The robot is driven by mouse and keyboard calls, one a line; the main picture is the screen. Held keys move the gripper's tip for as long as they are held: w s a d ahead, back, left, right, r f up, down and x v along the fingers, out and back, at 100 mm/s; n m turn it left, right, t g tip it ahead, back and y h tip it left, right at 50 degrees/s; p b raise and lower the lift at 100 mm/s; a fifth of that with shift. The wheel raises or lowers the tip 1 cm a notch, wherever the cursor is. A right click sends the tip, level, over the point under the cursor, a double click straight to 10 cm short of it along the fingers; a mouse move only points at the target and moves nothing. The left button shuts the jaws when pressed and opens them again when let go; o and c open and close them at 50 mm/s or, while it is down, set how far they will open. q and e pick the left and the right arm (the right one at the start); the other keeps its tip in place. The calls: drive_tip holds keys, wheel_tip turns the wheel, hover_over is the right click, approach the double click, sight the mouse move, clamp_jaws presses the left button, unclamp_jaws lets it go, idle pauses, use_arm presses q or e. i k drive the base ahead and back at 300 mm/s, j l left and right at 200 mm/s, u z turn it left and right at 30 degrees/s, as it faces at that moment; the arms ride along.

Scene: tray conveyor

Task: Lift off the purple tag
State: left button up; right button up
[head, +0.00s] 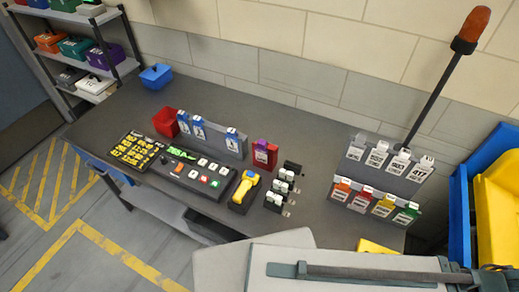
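A small purple tag (262,143) shows at the top of a red holder (271,157) with a white label, standing at the middle of the grey worktable (300,135). The tag's lower part cannot be told apart from the holder at this size. Neither of my grippers is in view.
A rack with several coloured tags (383,204) stands right of the holder, below a rack of white tags (378,158). A yellow handheld device (244,187), black clips (283,183) and a control panel (184,168) lie nearby. An orange-topped beacon pole (432,95) rises behind.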

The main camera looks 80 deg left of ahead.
sight(262, 155)
drive_tip(key=u, duration=2.65)
